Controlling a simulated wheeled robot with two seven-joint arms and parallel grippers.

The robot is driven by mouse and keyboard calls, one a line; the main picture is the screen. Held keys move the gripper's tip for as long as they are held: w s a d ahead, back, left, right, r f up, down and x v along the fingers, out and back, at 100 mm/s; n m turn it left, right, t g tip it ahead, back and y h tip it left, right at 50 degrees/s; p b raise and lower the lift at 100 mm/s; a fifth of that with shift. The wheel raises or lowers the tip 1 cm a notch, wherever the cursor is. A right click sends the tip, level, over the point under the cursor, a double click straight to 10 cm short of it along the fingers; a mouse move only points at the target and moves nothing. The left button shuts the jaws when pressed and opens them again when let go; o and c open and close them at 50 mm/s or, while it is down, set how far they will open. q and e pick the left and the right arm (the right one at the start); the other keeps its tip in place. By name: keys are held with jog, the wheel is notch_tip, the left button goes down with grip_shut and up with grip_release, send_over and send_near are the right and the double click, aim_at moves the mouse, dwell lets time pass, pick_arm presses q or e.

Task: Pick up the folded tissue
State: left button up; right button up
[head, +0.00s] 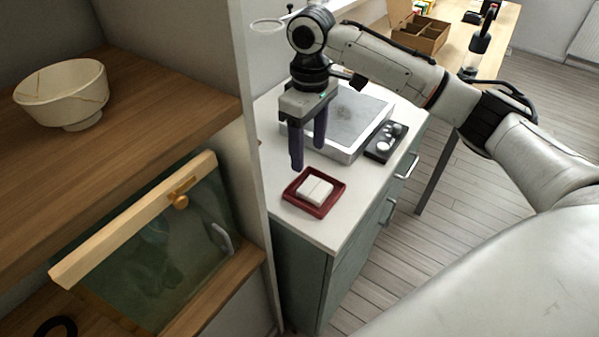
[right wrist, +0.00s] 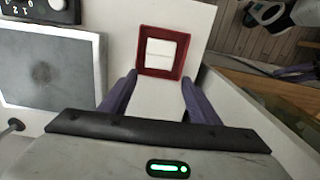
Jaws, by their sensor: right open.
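The folded tissue (head: 315,191) is a small white square with a crease across it. It lies in a shallow dark red tray (head: 292,197) near the front end of the white counter. It also shows in the right wrist view (right wrist: 160,50), inside the red tray (right wrist: 142,62), ahead of the fingertips. My right gripper (head: 308,155) points down with its two purple fingers apart and empty. It is above the counter, a little behind and above the tray. My left gripper is not in either view.
A square metal-framed plate (head: 345,115) and a dark control box with knobs (head: 386,142) are behind the tray. A wooden shelf (head: 140,90) with a gold-seamed bowl (head: 62,92) and a wall panel stand close on the left.

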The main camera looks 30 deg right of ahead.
aim_at(311, 186)
notch_tip(311, 186, down, 5)
jog(key=shift+s+d+r, duration=0.1)
jog(key=shift+r, duration=0.05)
jog(key=f, duration=0.4)
jog(key=shift+s+d+f, duration=0.15)
jog(key=shift+s+d, duration=0.05)
jog(key=shift+s, duration=0.1)
jog(key=shift+f, duration=0.5)
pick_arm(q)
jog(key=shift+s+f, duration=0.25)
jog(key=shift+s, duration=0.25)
pick_arm(e)
jog(key=c, duration=0.7)
